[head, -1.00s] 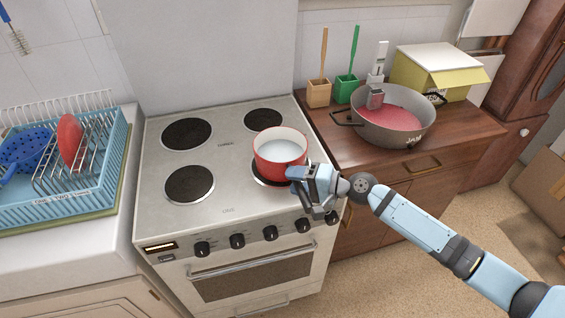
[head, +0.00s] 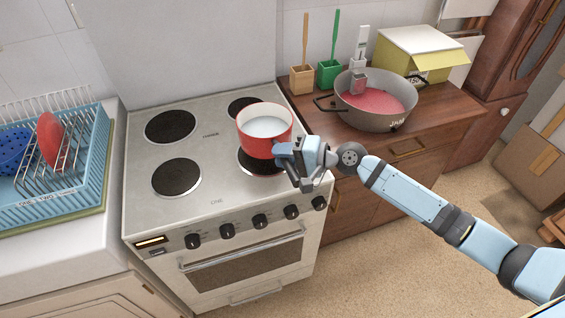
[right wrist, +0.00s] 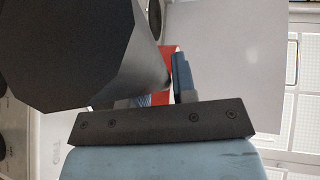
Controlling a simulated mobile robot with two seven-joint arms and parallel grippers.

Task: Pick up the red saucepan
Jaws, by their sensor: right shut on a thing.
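The red saucepan (head: 263,143), white inside, is upright just above the front right burner (head: 256,162). Part of that burner shows below it, so it seems slightly raised. My right gripper (head: 284,151) is shut on the saucepan at its near right side; the jaws hide the part they hold, and no handle shows clearly. In the right wrist view a strip of red (right wrist: 167,50) shows beside a blue finger, largely blocked by a dark part of my own arm. My left gripper is out of view.
The stove (head: 217,200) has other burners free. At right, a wooden dresser (head: 345,150) holds a large grey pot (head: 372,117) with red contents, utensil holders (head: 302,80) and a yellow box (head: 410,67). A blue dish rack (head: 60,190) stands left.

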